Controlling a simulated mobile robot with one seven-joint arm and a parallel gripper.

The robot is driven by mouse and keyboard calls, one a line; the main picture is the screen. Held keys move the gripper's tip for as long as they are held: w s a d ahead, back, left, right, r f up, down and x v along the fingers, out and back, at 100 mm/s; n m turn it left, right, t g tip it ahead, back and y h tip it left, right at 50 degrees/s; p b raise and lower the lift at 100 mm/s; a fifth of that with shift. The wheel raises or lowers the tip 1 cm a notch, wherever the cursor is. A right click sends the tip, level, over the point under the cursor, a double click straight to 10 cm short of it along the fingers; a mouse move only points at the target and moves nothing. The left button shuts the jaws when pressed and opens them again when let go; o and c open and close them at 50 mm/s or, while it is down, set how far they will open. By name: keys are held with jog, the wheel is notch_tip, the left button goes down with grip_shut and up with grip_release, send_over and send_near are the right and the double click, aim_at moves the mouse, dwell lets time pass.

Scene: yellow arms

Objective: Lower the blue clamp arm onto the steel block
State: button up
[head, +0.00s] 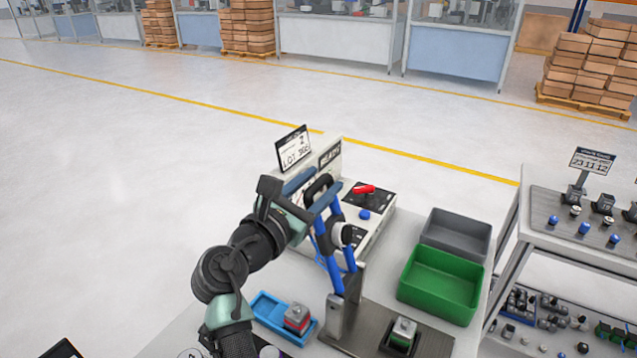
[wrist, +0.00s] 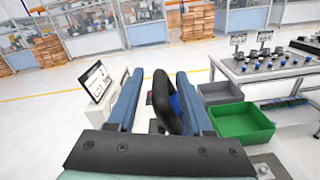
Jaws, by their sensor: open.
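The blue clamp arm (head: 333,268) stands raised on its metal bracket (head: 335,318), its black handle (head: 319,187) at the top. The steel block (head: 403,329) sits in a dark seat on the grey fixture plate, to the right of the bracket and clear of the arm. My gripper (head: 312,189) is open at the top of the arm, its fingers on either side of the handle. In the wrist view the black handle (wrist: 165,100) also shows between the spread fingers (wrist: 157,105), nearer the right one. I cannot tell whether either finger touches it.
A blue tray (head: 264,311) with a red-and-grey part stands left of the bracket. A green bin (head: 441,283) and a grey bin (head: 456,233) stand at the right. Behind the arm is a control box with a red switch (head: 363,189) and a sign (head: 293,148).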

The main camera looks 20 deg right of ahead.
jog(key=shift+r, duration=0.1)
grip_shut()
jog(key=shift+a+r, duration=0.1)
jog(key=shift+a, duration=0.1)
dwell(1.1)
